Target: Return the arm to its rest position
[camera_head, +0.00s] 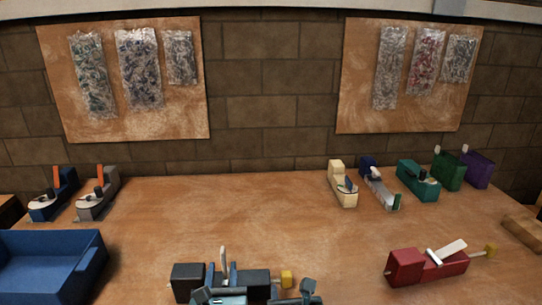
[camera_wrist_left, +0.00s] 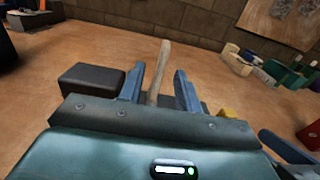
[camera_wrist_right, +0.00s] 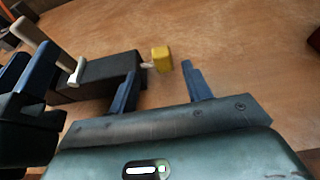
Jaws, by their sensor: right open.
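A black block model (camera_head: 188,278) lies at the front centre of the table, with an upright beige mast (camera_head: 223,258) and a yellow knob (camera_head: 287,279) at its right end. My left gripper (camera_head: 222,278) is at the mast. In the left wrist view its two fingers (camera_wrist_left: 159,90) stand apart on either side of the mast (camera_wrist_left: 160,65), with gaps showing; the mast's foot is hidden. My right gripper (camera_head: 296,290) is open and empty, close to the knob. In the right wrist view its fingers (camera_wrist_right: 162,88) are apart, with the yellow knob (camera_wrist_right: 161,57) just beyond them.
A blue tray (camera_head: 75,240) stands at the left. A red model (camera_head: 405,268) with a tilted pale mast lies at the right. Several coloured models, including a cream one (camera_head: 343,190), line the back. A wooden block (camera_head: 522,232) lies far right. The middle of the table is clear.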

